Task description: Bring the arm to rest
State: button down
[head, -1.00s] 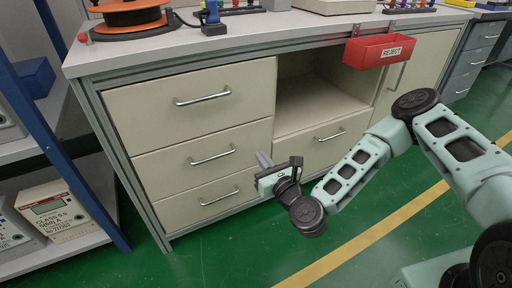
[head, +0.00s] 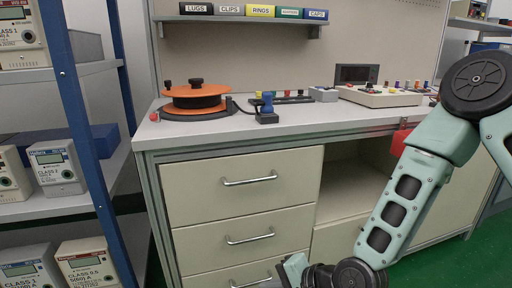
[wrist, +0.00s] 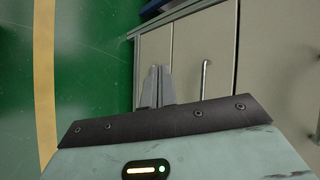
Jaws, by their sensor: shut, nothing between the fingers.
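My gripper shows in the wrist view (wrist: 156,88) with its two grey fingers side by side, shut and empty. It is in front of the workbench's drawer fronts, over the green floor. In the head view my arm (head: 400,205) comes in from the right, bent, and reaches down to the bottom edge. The fingertips are cut off or hidden there, close to the lower drawer (head: 255,272).
A red bin (head: 400,140) hangs at the bench edge, partly behind my arm. A blue-posted shelf (head: 85,130) with meters (head: 55,167) stands left.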

jog(key=s+d+r+n+g+h, duration=0.2)
jog(key=s+d+r+n+h, duration=0.25)
jog(key=s+r+n, duration=0.4)
jog(key=s+d+r+n+g+h, duration=0.3)
jog(key=s+d+r+n+h, duration=0.1)
jog(key=s+d+r+n, duration=0.35)
notch_tip(320, 180, up, 35)
jog(key=s+a+p, duration=0.1)
jog(key=s+p, duration=0.1)
jog(key=p, duration=3.3)
jog(key=shift+p, duration=0.35)
jog(key=shift+a, duration=0.1)
